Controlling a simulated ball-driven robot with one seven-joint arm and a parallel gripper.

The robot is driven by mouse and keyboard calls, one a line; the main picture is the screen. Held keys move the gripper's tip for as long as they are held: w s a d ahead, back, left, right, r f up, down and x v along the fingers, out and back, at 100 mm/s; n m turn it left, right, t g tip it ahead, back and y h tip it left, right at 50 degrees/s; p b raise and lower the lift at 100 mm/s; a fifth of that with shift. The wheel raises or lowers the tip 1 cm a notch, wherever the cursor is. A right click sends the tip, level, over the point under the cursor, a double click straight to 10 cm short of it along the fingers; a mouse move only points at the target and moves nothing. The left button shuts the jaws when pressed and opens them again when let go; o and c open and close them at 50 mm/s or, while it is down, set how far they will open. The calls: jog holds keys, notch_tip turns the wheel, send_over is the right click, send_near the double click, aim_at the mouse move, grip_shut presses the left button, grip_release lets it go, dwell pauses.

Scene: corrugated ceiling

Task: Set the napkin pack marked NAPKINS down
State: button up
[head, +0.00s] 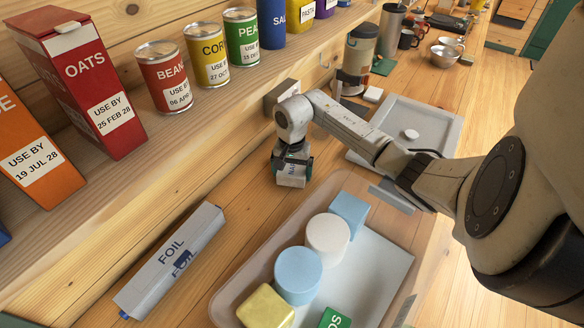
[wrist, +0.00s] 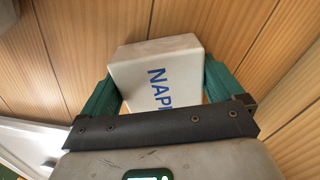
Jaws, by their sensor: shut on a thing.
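My gripper (head: 292,166) points down over the wooden counter, in front of the shelf edge. It is shut on the napkin pack (head: 290,181), a white block whose lower part shows below the fingers. In the wrist view the pack (wrist: 152,62) sits between the two green fingers of my gripper (wrist: 160,88), with blue letters "NAP" showing; the rest of the word is hidden. Wood planks lie behind it. I cannot tell whether the pack's underside touches the counter.
A FOIL box (head: 172,262) lies on the counter at left. A clear-walled bin (head: 390,262) at front holds blue, white, yellow and green items. A grey tray (head: 440,122) lies to the right. The shelf (head: 165,130) bears OATS and cans. Bare counter (head: 250,195) surrounds the pack.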

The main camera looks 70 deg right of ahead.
aim_at(292, 170)
jog(key=o, duration=0.7)
jog(key=shift+f, duration=0.1)
jog(key=shift+o, duration=0.2)
jog(key=shift+r+b, duration=1.1)
jog(key=shift+r, duration=2.8)
